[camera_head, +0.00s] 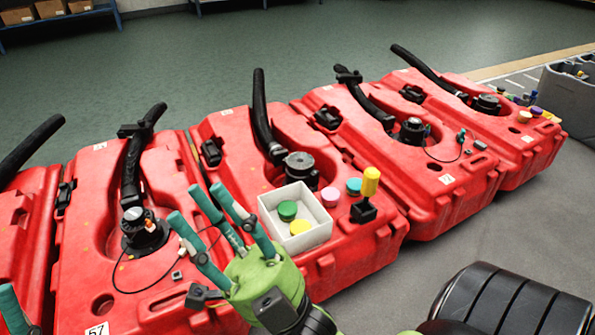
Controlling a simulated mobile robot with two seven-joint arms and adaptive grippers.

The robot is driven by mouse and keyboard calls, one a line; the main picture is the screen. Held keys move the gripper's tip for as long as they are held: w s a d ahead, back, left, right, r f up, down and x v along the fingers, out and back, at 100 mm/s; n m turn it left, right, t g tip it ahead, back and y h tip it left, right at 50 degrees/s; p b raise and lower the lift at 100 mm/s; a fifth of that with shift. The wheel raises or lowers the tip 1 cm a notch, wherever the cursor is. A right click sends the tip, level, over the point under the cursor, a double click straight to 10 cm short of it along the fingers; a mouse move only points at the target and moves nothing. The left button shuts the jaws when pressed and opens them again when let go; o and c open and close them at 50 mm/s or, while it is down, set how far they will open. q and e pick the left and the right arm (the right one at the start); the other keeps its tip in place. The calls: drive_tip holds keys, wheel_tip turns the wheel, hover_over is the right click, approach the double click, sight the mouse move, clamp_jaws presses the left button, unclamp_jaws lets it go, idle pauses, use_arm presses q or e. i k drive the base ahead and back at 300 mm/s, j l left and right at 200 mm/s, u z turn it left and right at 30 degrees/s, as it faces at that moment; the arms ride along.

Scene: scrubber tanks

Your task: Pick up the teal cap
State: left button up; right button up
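The teal cap (354,186) lies on the top of the middle red tank (225,127), to the right of a pink cap (330,196). My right gripper (195,203) has a green body and teal fingers. Its fingers are spread apart with nothing between them, pointing up and left, to the left of the white box and well away from the teal cap. Of my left gripper (12,310), only a teal finger part shows at the lower left edge; the rest is out of frame.
A white box (318,234) holds a green cap (287,210) and a yellow cap (299,227). A yellow cylinder on a black base (363,211) stands just right of the teal cap. Black hoses (262,115) rise from several red tanks.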

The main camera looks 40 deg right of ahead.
sight(353, 185)
drive_tip(key=l+u, duration=0.3)
drive_tip(key=k+l+u, duration=0.3)
drive_tip(key=l, duration=0.2)
drive_tip(key=l+u, duration=0.3)
drive_tip(key=k+l+u, duration=0.25)
drive_tip(key=l, duration=0.2)
drive_tip(key=k+l+u, duration=0.15)
drive_tip(key=l+u, duration=0.15)
drive_tip(key=k+l+u, duration=0.2)
drive_tip(key=k+l, duration=1.15)
drive_tip(key=i+l, duration=0.2)
drive_tip(key=i, duration=0.15)
